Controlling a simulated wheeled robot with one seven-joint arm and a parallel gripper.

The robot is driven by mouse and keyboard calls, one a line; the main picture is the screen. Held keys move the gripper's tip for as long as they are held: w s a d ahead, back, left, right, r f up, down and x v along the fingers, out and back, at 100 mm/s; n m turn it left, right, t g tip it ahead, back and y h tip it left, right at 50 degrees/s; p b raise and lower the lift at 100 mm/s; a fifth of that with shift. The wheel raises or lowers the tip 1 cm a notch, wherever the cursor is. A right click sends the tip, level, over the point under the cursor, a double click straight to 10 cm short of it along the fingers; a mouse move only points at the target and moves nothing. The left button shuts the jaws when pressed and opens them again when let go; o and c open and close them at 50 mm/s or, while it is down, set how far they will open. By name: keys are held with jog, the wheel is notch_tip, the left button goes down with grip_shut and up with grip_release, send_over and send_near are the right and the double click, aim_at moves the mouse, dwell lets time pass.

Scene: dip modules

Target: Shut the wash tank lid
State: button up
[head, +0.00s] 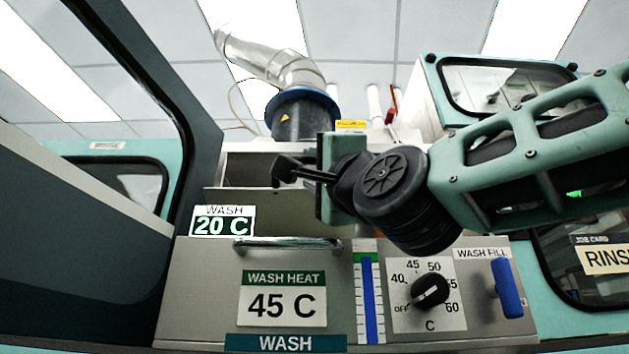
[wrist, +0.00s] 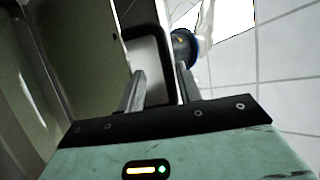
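The wash tank (head: 210,290) stands in front of me, with a grey front marked WASH. A chrome bar handle (head: 285,243) runs across the top of that front. Behind it, a box-like opening (head: 250,165) shows beneath the blue-collared duct. I cannot tell for sure which panel is the lid. My gripper (head: 280,173) points left in front of this opening, above the handle and apart from it. The wrist view shows the two fingers of my gripper (wrist: 160,82) spread with nothing clearly between them. A dark-framed pale panel (wrist: 146,60) lies beyond the fingertips.
A blue-collared clear duct (head: 300,97) rises behind the opening. A temperature dial (head: 430,290) and a blue wash fill lever (head: 507,288) sit on the front at right. A large dark panel (head: 70,240) fills the left side. A windowed teal unit (head: 500,85) stands at the back right.

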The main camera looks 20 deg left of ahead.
jog(key=shift+s+r, duration=0.1)
jog(key=shift+s, duration=0.1)
jog(key=b+v, duration=1.7)
jog(key=b, duration=0.1)
jog(key=shift+d, duration=0.2)
